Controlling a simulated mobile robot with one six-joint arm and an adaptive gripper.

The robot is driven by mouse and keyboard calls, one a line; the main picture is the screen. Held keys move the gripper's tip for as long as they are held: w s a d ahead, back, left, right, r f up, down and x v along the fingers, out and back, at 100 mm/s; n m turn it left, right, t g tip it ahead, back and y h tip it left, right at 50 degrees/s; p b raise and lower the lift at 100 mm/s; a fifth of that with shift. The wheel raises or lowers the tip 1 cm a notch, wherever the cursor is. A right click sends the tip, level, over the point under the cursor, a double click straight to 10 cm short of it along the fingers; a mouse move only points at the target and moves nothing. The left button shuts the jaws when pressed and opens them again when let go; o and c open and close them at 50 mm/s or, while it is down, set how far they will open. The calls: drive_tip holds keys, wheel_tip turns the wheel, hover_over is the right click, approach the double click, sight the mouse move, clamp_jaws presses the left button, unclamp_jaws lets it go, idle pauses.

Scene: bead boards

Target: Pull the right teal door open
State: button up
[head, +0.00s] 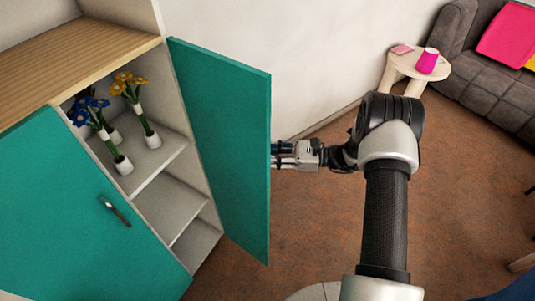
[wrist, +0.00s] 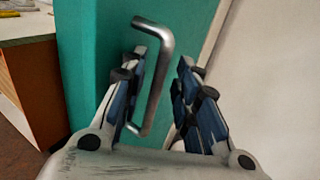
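The right teal door (head: 222,140) stands swung well out from the cabinet in the head view. Its face also shows in the wrist view (wrist: 82,65). My gripper (head: 277,156) is at the door's right side in the head view, where the door hides part of the fingertips. In the wrist view, my gripper (wrist: 165,62) is open, with a clear gap between its fingers.
The left teal door (head: 75,215) is shut and has a dark handle (head: 114,210). Flowers in white vases (head: 151,139) stand on the cabinet shelf (head: 160,160). A side table (head: 405,63) and a grey sofa (head: 475,70) are at the back right. Brown floor between is clear.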

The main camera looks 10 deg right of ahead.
drive_tip(key=s+d, duration=0.2)
drive_tip(key=d, duration=0.9)
drive_tip(key=shift+s+d, duration=0.15)
drive_tip(key=shift+d, duration=0.25)
